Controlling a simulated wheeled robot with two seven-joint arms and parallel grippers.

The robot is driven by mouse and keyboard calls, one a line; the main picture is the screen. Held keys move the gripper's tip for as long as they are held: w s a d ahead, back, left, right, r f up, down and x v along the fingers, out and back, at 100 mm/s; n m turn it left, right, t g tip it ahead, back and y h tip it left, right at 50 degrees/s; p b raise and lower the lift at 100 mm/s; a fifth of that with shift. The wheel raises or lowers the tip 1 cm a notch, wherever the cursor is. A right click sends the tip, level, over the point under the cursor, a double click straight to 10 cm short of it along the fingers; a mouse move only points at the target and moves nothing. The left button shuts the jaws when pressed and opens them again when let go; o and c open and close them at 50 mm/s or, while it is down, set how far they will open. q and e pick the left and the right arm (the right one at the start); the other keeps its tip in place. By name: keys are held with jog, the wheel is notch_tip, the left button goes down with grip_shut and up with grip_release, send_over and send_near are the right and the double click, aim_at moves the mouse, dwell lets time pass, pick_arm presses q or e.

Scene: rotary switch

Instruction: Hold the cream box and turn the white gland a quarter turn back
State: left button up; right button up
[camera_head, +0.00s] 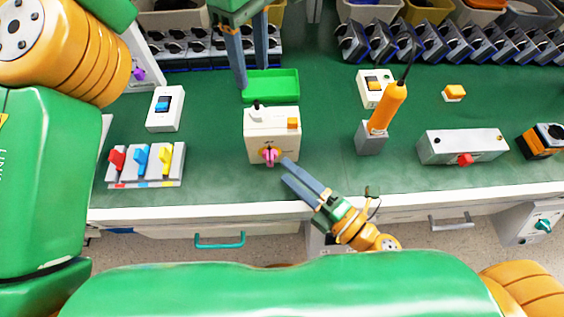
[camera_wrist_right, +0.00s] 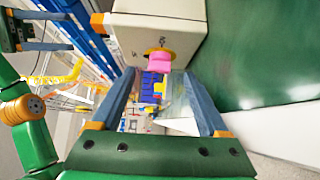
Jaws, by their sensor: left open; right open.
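The cream box (camera_head: 259,140) stands on the green bench top near its front edge. Its front face has a pink knob (camera_head: 270,155) on a yellow ring; the knob also shows in the right wrist view (camera_wrist_right: 158,62). A small black part, a pale patch and an orange button are on its top; I cannot clearly make out a white gland. My left gripper (camera_head: 252,78) is open above and behind the box, over the green tray. My right gripper (camera_head: 285,169) is open and empty just in front of the box, its fingers pointing at the knob, one either side of it in the wrist view.
A green tray (camera_head: 284,82) lies behind the box. Left are a blue-switch box (camera_head: 168,122) and a coloured-lever panel (camera_head: 150,181). Right are an orange-handled tool in a grey stand (camera_head: 371,139) and a grey box with red knob (camera_head: 440,147). Racks line the back.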

aim_at(273, 137)
jog(key=x, duration=0.4)
